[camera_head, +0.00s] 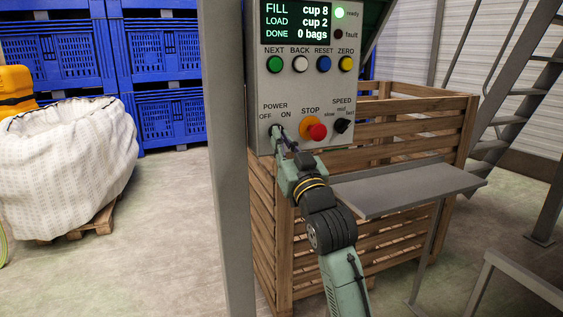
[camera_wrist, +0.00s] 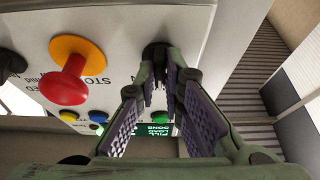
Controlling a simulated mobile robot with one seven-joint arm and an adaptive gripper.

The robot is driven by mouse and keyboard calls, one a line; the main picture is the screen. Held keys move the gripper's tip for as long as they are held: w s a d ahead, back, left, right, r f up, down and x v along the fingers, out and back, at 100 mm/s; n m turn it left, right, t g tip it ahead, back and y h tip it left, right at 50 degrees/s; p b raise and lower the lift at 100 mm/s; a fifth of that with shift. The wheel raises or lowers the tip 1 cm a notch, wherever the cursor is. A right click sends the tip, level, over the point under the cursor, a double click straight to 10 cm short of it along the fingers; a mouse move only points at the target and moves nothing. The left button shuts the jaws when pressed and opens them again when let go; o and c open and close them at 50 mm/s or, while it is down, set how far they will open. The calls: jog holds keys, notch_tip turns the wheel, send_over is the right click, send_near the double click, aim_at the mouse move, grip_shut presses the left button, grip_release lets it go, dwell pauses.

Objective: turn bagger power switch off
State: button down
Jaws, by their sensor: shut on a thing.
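The power switch (camera_head: 272,131) is a small dark rotary knob at the lower left of the grey bagger control panel (camera_head: 300,88), under the labels OFF and ON. My gripper (camera_head: 279,137) reaches it from the front and below, its fingertips shut on the knob. In the wrist view the two green fingers of my gripper (camera_wrist: 163,62) close around the dark switch (camera_wrist: 151,48). The fingers hide most of the knob, so I cannot tell which way it points. The display (camera_head: 296,22) is lit, and the green ready lamp (camera_head: 339,13) is lit.
A red stop button (camera_head: 318,132) on an orange base sits right of the switch, with a black speed knob (camera_head: 341,126) beyond. Coloured push buttons line the panel above. A grey shelf (camera_head: 405,188) juts out before a wooden crate (camera_head: 440,120). A grey post (camera_head: 228,170) stands left.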

jog(key=n+g+y+b, duration=0.1)
jog(key=n+b, duration=0.1)
jog(key=n, duration=0.2)
jog(key=n+g+y+b, duration=0.2)
jog(key=n+b, duration=0.1)
jog(key=n, duration=0.1)
jog(key=n+g+y+b, duration=0.1)
jog(key=n+b, duration=0.2)
jog(key=n, duration=0.1)
jog(key=shift+w+d+r, duration=0.1)
jog(key=shift+d, duration=0.2)
jog(key=shift+n+g+y, duration=0.3)
jog(key=shift+n+g, duration=0.1)
jog(key=shift+n, duration=0.1)
jog(key=c, duration=1.7)
grip_release()
jog(key=shift+d, duration=0.1)
jog(key=v, duration=1.1)
jog(key=shift+s+d, duration=0.2)
jog(key=shift+s, duration=0.15)
